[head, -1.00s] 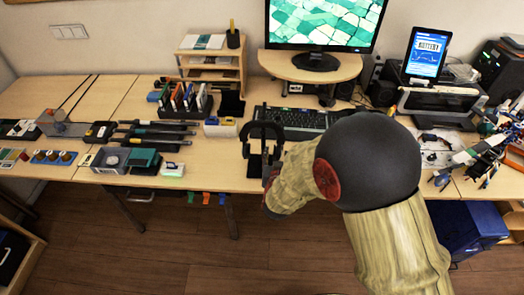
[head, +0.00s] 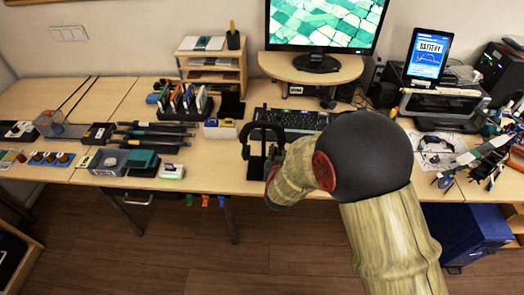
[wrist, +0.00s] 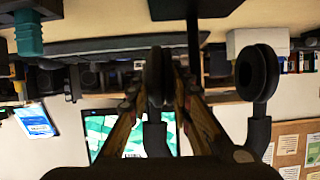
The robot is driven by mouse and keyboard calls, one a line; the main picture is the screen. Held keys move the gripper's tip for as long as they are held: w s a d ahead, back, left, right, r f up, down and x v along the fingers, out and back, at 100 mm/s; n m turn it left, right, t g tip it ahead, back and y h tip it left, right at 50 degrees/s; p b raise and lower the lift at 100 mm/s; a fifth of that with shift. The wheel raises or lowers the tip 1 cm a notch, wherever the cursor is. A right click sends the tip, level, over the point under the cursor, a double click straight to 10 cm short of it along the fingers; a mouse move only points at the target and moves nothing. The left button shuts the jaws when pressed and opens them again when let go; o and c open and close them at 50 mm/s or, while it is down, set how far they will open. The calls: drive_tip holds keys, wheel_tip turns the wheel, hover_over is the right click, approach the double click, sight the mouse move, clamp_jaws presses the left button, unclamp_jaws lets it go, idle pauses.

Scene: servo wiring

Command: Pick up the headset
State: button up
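The black headset (head: 263,127) shows in the head view as a dark arch on a black stand (head: 255,167) near the front edge of the desk. The wrist view is upside down; one round earcup (wrist: 257,72) stands to the right of my fingers, and the other earcup (wrist: 155,75) overlaps them. My gripper (wrist: 172,75) is right at the headset, its fingers pointing toward the monitor side. The earcup and dark parts overlap the fingertips, so I cannot tell whether they are closed on anything.
A keyboard (head: 290,119) lies behind the headset, with a monitor (head: 325,25) on a riser (head: 310,67) farther back. Black-handled tools (head: 155,135) and small boxes lie to the left. A printer (head: 440,102) and a tablet (head: 428,55) stand at the right.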

clamp_jaws()
drive_tip(key=shift+r, duration=0.15)
